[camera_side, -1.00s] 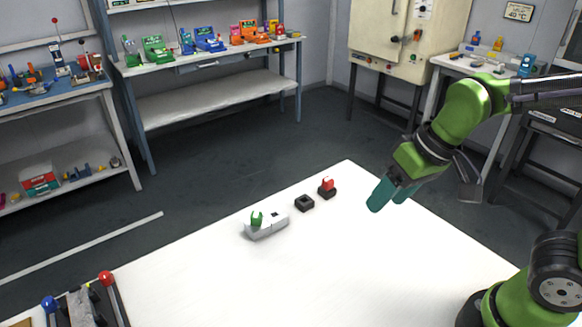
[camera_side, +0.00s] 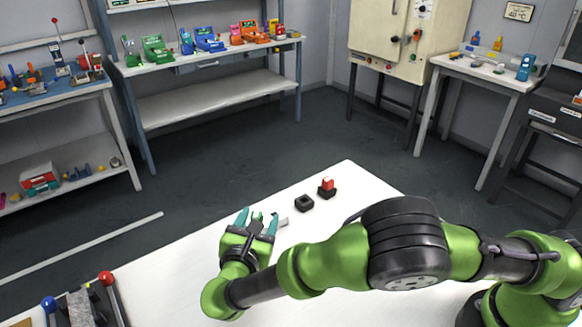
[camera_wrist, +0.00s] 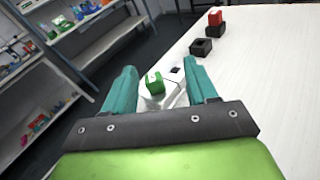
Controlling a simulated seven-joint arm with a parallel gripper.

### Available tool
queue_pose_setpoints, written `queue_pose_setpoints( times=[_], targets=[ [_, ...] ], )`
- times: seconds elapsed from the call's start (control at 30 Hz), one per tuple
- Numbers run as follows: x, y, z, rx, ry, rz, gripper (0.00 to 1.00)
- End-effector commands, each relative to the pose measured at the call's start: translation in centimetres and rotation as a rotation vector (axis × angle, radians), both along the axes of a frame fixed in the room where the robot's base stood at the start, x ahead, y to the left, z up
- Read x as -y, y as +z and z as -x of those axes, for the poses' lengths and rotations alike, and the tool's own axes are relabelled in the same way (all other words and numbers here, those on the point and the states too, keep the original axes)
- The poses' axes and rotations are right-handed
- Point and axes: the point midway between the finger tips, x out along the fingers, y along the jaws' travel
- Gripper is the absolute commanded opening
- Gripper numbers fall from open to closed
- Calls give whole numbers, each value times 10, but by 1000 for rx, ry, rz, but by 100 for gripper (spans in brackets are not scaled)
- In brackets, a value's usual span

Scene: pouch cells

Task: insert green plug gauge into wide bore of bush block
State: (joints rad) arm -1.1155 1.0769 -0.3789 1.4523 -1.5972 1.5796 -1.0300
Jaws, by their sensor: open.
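The green plug gauge (camera_wrist: 154,84) stands at the near-left end of a pale grey-white block (camera_wrist: 177,78), which looks like the bush block. A dark square opening shows in the block's other end. How deep the gauge sits in the block cannot be told. My gripper (camera_wrist: 160,72) is open, its two teal fingers reaching out on either side of the gauge and block. No grip on the gauge is visible. In the side view my gripper (camera_side: 258,219) hides most of the block, and only its right end (camera_side: 283,222) shows clearly.
A black block with an empty square opening (camera_side: 304,203) stands right of the pale block. Beyond it is a black block (camera_side: 328,194) holding a red piece (camera_side: 327,184). The white table (camera_side: 345,172) is otherwise clear nearby. Red- and blue-knobbed levers (camera_side: 106,277) stand at the lower left.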

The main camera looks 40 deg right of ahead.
Motion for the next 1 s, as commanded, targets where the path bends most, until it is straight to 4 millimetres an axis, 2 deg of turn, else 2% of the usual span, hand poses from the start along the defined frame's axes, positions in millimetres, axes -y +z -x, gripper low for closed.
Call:
queue_pose_setpoints(
  times=[0.1, 0.2, 0.37, 0.67, 0.8, 1.0],
  targets=[
    [-14, 28, -17, 23, 55, 132, 57],
    [-15, 34, -17, 1, 59, 194, 57],
    [-13, 16, -16, -22, 56, 211, 57],
    [-12, -48, -17, -22, 55, 208, 57],
    [1, -47, -30, -21, 51, 205, 57],
    [11, -47, -39, -20, 52, 204, 57]
  ],
)
